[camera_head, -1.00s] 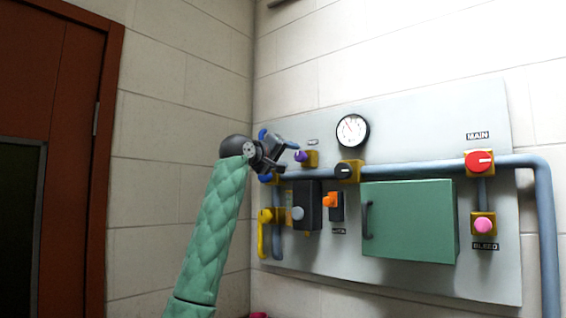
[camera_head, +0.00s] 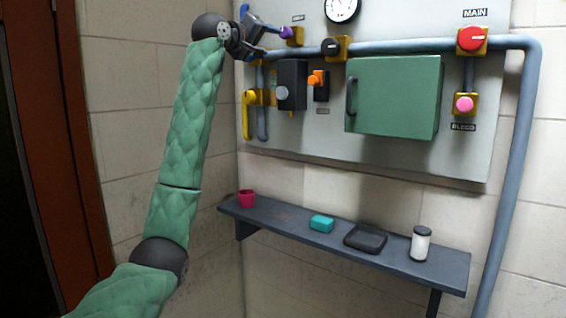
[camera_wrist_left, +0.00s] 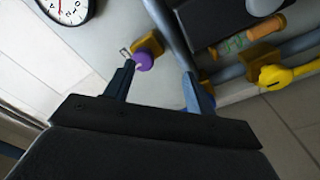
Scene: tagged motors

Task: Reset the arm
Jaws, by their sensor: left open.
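My left arm, in a green quilted sleeve, rises from the lower left in the head view. Its gripper (camera_head: 266,34) is at the upper left of the wall panel (camera_head: 330,148), close to a purple knob (camera_head: 286,33) on a yellow base. In the left wrist view the gripper (camera_wrist_left: 160,82) is open, its two blue fingers apart. The purple knob (camera_wrist_left: 143,60) shows beyond the fingers, nearer the left one; I cannot tell whether they touch. Nothing is visibly held. My right gripper is not in view.
The panel carries a gauge (camera_head: 342,8), a green cabinet (camera_head: 395,97), a red MAIN knob (camera_head: 471,39), a pink BLEED button (camera_head: 464,104) and a yellow lever (camera_head: 247,115). A shelf (camera_head: 290,240) below holds a red cup (camera_head: 246,198), teal block (camera_head: 321,223), black tray (camera_head: 366,238) and white jar (camera_head: 420,243).

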